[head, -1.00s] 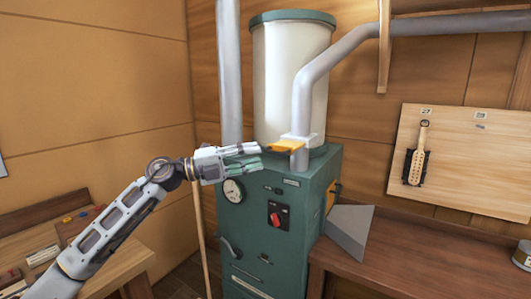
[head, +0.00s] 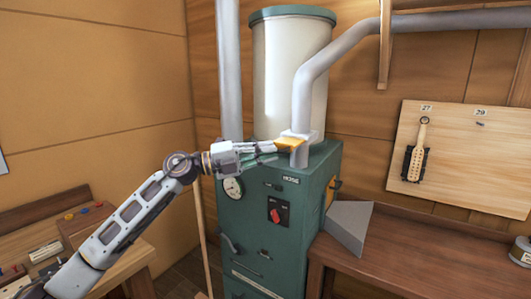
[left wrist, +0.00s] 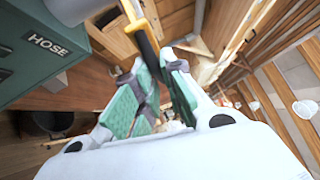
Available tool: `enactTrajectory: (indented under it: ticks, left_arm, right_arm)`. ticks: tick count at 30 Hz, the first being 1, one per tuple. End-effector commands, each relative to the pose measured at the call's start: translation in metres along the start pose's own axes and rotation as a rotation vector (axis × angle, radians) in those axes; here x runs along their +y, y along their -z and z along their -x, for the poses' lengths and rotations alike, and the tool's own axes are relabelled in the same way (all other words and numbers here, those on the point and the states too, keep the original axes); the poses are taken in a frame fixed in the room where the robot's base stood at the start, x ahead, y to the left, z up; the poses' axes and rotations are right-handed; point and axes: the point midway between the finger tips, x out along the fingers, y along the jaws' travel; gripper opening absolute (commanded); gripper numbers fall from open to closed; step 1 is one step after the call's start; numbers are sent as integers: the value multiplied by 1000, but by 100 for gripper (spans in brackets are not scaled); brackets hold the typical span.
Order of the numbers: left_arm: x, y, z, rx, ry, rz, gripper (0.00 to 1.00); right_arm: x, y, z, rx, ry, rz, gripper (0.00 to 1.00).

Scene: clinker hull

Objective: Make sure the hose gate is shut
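The hose gate (head: 291,143) is a flat orange-yellow plate at the foot of the grey bent pipe, on top of the green machine. Its dark-and-yellow handle (left wrist: 143,38) runs in between the fingers in the left wrist view. My left gripper (head: 272,151) is at the gate's left end, its green-padded fingers (left wrist: 157,65) close together on either side of the handle. It appears shut on it. The fingers hide the gate's left end, and how far the plate sits in the pipe is not clear. A HOSE label (left wrist: 47,44) shows on green metal. My right gripper is out of view.
The green machine (head: 255,255) carries a gauge, a red switch (head: 276,216) and a pale drum (head: 275,75). A grey vertical pipe (head: 230,80) stands behind my left gripper. A wooden bench (head: 390,260) is at right, another at lower left.

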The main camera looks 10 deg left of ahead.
Motion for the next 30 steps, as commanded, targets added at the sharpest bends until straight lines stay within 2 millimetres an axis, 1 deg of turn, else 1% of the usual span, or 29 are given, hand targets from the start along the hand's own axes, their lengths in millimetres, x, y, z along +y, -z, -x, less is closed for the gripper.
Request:
enactTrajectory:
  ticks: [13, 20, 26, 30]
  left_arm:
    - [0, -1, -1, 0, -1, -3, 0]
    - [0, -13, -11, -2, 1, -3, 0]
    - [3, -26, -25, -2, 1, -4, 0]
    - [6, -34, -32, -2, 0, -4, 0]
  right_arm:
    - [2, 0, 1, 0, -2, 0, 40]
    - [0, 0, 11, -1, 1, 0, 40]
    - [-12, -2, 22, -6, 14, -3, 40]
    - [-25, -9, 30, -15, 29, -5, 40]
